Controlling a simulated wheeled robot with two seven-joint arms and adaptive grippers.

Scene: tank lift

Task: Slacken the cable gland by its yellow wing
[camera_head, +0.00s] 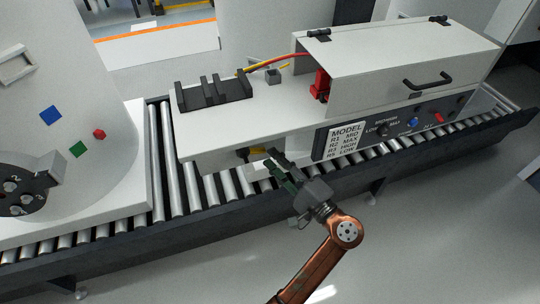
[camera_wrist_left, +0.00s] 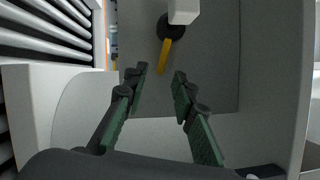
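The cable gland (camera_head: 242,154) is a dark round fitting on the front side of the white unit, low at its left part. Its yellow wing (camera_head: 257,150) sticks out to the right in the head view. In the left wrist view the gland (camera_wrist_left: 165,27) is at top centre, and the wing (camera_wrist_left: 165,54) points down toward the gap between my fingertips. My left gripper (camera_head: 274,163) is just right of the wing; in the wrist view the gripper (camera_wrist_left: 158,77) is open and empty, its tips just short of the wing's end. My right gripper is not in view.
The white unit (camera_head: 215,130) stands on a roller conveyor (camera_head: 180,190). A white block (camera_wrist_left: 184,10) partly covers the gland in the wrist view. A MODEL label (camera_head: 345,141) and knobs are to the right. A white tank with a dark numbered dial (camera_head: 22,198) is at left.

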